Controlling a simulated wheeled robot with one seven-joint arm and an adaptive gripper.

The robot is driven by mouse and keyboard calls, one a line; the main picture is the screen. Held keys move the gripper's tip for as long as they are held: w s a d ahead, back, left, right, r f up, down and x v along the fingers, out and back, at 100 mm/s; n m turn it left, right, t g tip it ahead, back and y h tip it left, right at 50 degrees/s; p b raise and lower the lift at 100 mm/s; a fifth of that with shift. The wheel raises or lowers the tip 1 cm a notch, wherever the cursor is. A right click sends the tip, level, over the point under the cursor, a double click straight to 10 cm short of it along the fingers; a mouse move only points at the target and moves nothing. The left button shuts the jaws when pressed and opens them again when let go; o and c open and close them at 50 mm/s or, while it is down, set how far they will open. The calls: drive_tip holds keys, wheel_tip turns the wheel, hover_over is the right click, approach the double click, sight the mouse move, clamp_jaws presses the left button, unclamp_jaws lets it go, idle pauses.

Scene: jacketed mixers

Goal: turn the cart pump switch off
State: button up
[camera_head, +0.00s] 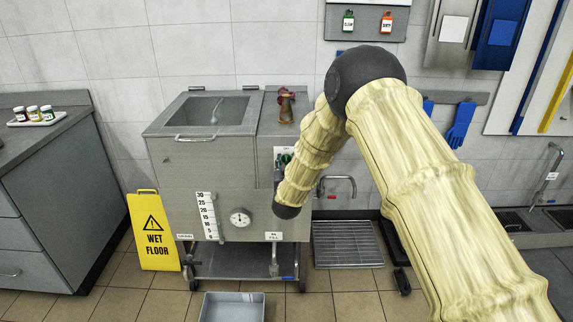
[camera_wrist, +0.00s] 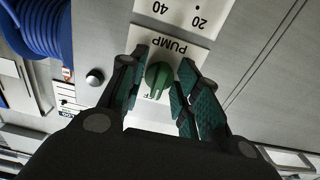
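The pump switch (camera_wrist: 158,80) is a round green knob with a raised grip bar, on a white plate marked PUMP, which reads upside down in the wrist view. My gripper (camera_wrist: 163,75) is open around it, with one finger on each side of the knob. I cannot tell whether either finger touches it.
A numbered dial plate (camera_wrist: 185,12) and a small black button (camera_wrist: 95,77) are near the knob. A coiled blue hose (camera_wrist: 40,25) hangs at one side. A yellow wet-floor sign (camera_head: 153,232) stands left of the cart, and a grey tray (camera_head: 232,296) lies in front.

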drive_tip(key=s, duration=1.2)
idle(0.3)
drive_tip(key=s+d+f+g+p, duration=0.2)
drive_tip(key=s+d+f+g, duration=0.4)
drive_tip(key=s+f, duration=0.6)
drive_tip(key=s+d+f+g+p, duration=0.2)
drive_tip(key=s+d+f+g, duration=0.1)
drive_tip(key=s+d+f, duration=0.65)
drive_tip(key=s+d+f+g+p, duration=0.1)
drive_tip(key=s+d+f+g, duration=0.1)
drive_tip(key=s, duration=0.9)
drive_tip(key=s+d+f+g+p, duration=0.1)
drive_tip(key=s+g, duration=0.3)
drive_tip(key=s, duration=0.7)
drive_tip(key=s+d+f+g+p, duration=0.1)
drive_tip(key=s+d+f+g, duration=0.2)
drive_tip(key=s, duration=0.9)
drive_tip(key=shift+d+m, duration=0.3)
drive_tip(key=shift+d, duration=0.25)
